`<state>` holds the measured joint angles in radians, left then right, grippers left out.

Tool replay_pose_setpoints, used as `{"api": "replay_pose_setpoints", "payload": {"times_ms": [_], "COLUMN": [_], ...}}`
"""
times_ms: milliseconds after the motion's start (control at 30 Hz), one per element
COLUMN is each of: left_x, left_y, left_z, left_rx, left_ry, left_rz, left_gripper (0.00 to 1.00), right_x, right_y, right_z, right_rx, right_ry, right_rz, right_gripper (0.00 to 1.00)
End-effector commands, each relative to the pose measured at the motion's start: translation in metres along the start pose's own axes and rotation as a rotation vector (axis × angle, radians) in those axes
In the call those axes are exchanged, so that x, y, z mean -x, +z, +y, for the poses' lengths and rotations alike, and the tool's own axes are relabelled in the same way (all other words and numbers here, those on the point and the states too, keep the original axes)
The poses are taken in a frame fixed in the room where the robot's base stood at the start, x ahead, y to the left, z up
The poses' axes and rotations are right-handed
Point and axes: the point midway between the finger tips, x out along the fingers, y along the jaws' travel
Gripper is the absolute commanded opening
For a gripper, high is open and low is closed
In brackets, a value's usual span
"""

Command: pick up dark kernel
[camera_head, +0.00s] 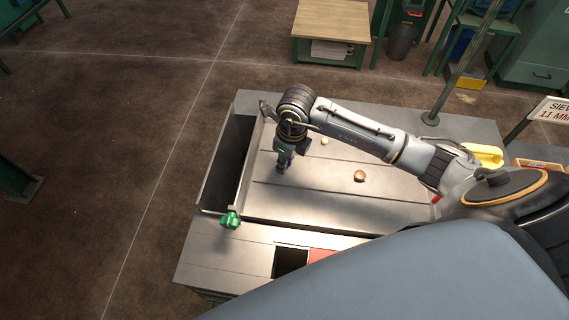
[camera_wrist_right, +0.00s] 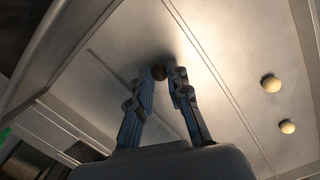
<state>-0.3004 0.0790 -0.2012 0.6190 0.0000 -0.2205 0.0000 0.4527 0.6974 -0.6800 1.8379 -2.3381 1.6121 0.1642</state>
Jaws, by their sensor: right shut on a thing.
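My right gripper (camera_head: 284,168) points down at the left part of the metal tray (camera_head: 300,205). In the right wrist view its fingertips (camera_wrist_right: 162,76) are closed around a small dark brown kernel (camera_wrist_right: 158,73), close to the tray surface. I cannot tell whether the kernel touches the tray. In the head view the gripper hides this kernel. A pale kernel (camera_head: 324,141) and a tan-brown kernel (camera_head: 360,176) lie on the tray to the right. Two pale round kernels (camera_wrist_right: 271,84) also show at the right of the wrist view. My left gripper is not in view.
A long dark trough (camera_head: 231,160) runs along the tray's left edge, with a green knob (camera_head: 230,220) at its front end. A dark square opening (camera_head: 290,262) and a red panel (camera_head: 320,255) are at the front. A yellow object (camera_head: 484,155) sits at the right.

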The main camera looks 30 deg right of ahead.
Motion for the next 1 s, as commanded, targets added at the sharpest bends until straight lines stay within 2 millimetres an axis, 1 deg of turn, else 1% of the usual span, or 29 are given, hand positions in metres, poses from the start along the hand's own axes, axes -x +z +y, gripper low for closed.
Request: {"api": "replay_pose_setpoints", "payload": {"times_ms": [133, 233, 367, 633, 700, 900, 933, 1000], "left_x": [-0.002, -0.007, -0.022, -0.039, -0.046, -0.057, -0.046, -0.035], "left_y": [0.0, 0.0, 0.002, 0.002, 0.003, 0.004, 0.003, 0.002], "left_z": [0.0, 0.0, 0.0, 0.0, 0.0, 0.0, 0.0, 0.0], "left_rx": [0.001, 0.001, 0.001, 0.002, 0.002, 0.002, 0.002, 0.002], "left_ry": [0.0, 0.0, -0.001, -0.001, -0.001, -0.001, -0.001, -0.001], "left_rz": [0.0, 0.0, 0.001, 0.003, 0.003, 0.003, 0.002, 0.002], "left_gripper": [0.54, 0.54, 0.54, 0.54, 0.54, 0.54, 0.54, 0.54], "right_x": [0.002, 0.008, 0.026, 0.097, 0.104, 0.13, 0.138, 0.143], "right_y": [0.001, 0.002, 0.005, -0.036, -0.054, -0.091, -0.093, -0.098], "right_z": [0.0, -0.001, -0.002, 0.024, 0.035, 0.056, 0.058, 0.061], "right_rx": [0.0, 0.001, 0.003, 0.005, 0.005, 0.003, 0.001, -0.001], "right_ry": [-0.001, -0.002, -0.006, -0.008, -0.006, -0.005, -0.003, -0.001], "right_rz": [-0.002, -0.004, -0.008, -0.005, -0.001, -0.001, 0.003, 0.004], "right_gripper": [0.09, 0.09, 0.09, 0.09, 0.09, 0.09, 0.09, 0.09]}}
